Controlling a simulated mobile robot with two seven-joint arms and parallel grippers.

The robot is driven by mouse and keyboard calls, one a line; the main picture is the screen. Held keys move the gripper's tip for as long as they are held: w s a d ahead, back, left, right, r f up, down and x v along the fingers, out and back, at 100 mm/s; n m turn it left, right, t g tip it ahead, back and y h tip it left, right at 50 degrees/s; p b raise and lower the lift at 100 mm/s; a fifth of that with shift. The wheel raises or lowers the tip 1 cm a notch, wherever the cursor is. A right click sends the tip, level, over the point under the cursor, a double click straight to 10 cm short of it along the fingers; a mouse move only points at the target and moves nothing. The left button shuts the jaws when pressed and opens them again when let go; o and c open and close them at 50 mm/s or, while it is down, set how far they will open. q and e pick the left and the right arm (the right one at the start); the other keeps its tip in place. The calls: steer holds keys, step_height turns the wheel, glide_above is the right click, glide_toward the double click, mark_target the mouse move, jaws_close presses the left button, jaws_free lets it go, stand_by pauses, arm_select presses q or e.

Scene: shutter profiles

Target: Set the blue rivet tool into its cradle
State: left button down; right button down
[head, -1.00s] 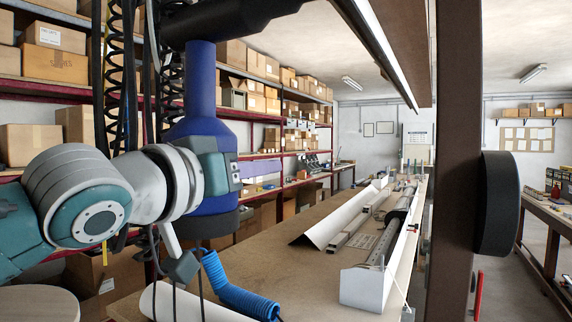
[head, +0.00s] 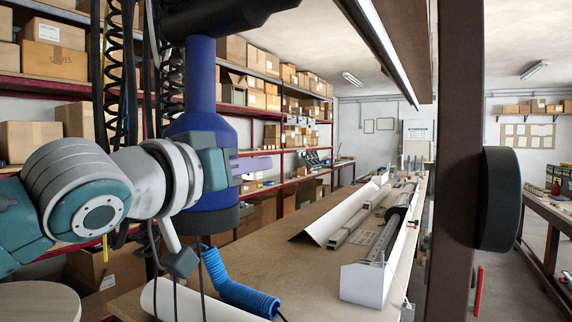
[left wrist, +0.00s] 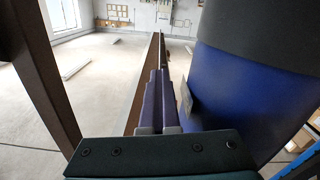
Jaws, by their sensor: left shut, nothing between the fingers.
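The blue rivet tool, as I take it, is a large blue body (head: 203,75) with a dark collar, upright under a black arm at the left of the head view. My left wrist hides part of it. In the left wrist view it fills the right side (left wrist: 235,85). My left gripper (head: 270,164) has purple fingers, shut and empty, pointing right in the head view. In the left wrist view the fingers (left wrist: 160,85) lie together beside the blue body; contact cannot be told. I cannot make out a cradle. My right gripper is out of view.
A brown post (head: 459,120) with a black disc (head: 499,200) stands at right. Shelves of boxes line the left wall.

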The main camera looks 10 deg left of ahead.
arm_select(q)
steer(key=c, duration=1.6)
jaws_free()
steer(key=c, duration=0.8)
jaws_free()
steer(key=shift+c, duration=0.2)
steer(key=shift+a+f, duration=0.1)
steer(key=shift+s, duration=0.1)
steer(key=p+v, duration=0.4)
steer(key=v, duration=0.7)
steer(key=shift+s, duration=0.15)
